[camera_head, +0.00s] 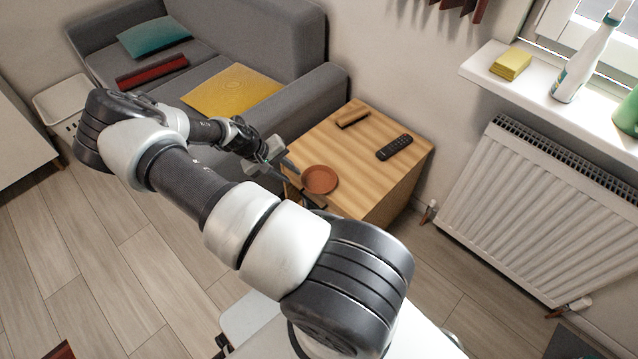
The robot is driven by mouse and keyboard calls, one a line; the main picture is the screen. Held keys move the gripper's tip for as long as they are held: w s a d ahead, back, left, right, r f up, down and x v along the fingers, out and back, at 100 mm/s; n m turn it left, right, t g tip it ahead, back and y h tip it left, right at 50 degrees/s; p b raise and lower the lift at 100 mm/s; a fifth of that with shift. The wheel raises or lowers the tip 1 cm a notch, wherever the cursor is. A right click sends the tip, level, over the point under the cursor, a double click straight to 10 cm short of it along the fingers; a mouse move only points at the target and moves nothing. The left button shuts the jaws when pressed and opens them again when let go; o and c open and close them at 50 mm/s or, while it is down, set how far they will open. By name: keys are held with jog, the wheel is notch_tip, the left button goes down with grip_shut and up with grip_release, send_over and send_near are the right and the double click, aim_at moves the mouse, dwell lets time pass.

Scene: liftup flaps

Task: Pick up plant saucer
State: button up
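The plant saucer (320,180) is a round, shallow, terracotta-coloured dish. It lies flat on the near left part of the wooden side table (365,168). My gripper (285,172) is just left of the saucer, at the table's left edge. Its two fingers look spread apart, with nothing visible between them. I cannot tell whether a finger touches the saucer. My arm comes from the bottom of the picture, bends at the left and reaches back right to the table.
A black remote (394,147) and a small brown wooden object (352,118) lie further back on the table. A grey sofa (262,42) with cushions stands behind my gripper. A white radiator (545,215) and a windowsill (560,104) with bottles are at the right.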

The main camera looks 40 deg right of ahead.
aim_at(318, 179)
jog(key=b+x, duration=0.2)
jog(key=x, duration=0.7)
jog(key=shift+a+f, duration=0.15)
jog(key=shift+f, duration=0.05)
jog(key=shift+s, duration=0.1)
grip_shut()
